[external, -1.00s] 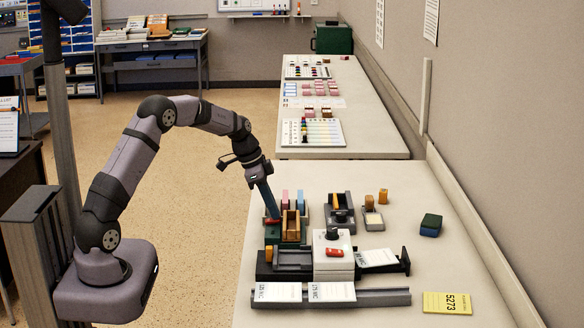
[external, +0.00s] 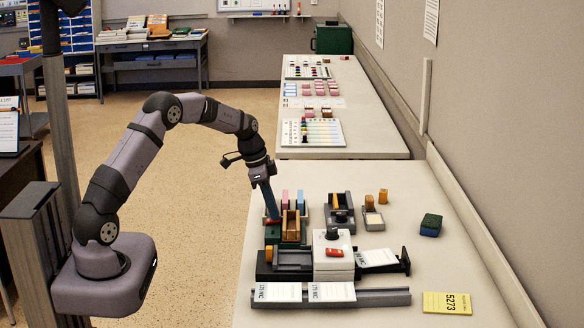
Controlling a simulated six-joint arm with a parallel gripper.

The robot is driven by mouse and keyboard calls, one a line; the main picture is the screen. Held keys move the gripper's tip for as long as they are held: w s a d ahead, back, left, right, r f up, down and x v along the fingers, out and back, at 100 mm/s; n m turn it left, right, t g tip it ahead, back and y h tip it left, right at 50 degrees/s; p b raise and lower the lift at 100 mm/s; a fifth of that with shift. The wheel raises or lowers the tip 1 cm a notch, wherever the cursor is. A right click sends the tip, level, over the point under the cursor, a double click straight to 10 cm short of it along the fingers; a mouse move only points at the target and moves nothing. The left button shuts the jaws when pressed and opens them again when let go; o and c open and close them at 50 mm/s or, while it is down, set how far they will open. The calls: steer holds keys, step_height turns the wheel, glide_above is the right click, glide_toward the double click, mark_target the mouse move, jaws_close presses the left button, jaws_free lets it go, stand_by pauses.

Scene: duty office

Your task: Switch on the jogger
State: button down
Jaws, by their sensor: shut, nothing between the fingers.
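A dark green unit with a wooden tray (external: 291,226) stands at the left of the near table. It looks like the jogger, but I cannot read a label. A small red part (external: 271,221) shows on its left side; whether it is the switch, and how it is set, is too small to tell. My gripper (external: 273,213) points down with its fingers shut and empty. Its tips are right at the red part; I cannot tell if they touch it. The fingers hide some of the unit's left side.
A white stacked device (external: 333,262) with a dark knob and red part stands just in front. A grey rail with cards (external: 380,297) lies at the front. A dark tray (external: 339,212), a green-blue block (external: 431,225) and a yellow 5273 card (external: 447,303) are to the right. The table's right side is mostly clear.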

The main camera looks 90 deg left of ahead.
steer(key=shift+s+d+f, duration=0.1)
steer(key=shift+s+f, duration=0.35)
steer(key=shift+s, duration=0.35)
steer(key=shift+r, duration=0.1)
steer(key=shift+r, duration=0.3)
steer(key=p+v, duration=0.1)
steer(key=v, duration=0.1)
steer(key=p+v, duration=0.1)
steer(key=v, duration=0.1)
steer(key=shift+w+p, duration=0.3)
steer(key=shift+w, duration=0.05)
steer(key=s+b+v, duration=0.1)
steer(key=b+v, duration=0.2)
steer(key=v, duration=0.7)
steer(key=shift+f, duration=0.2)
steer(key=shift+w, duration=0.15)
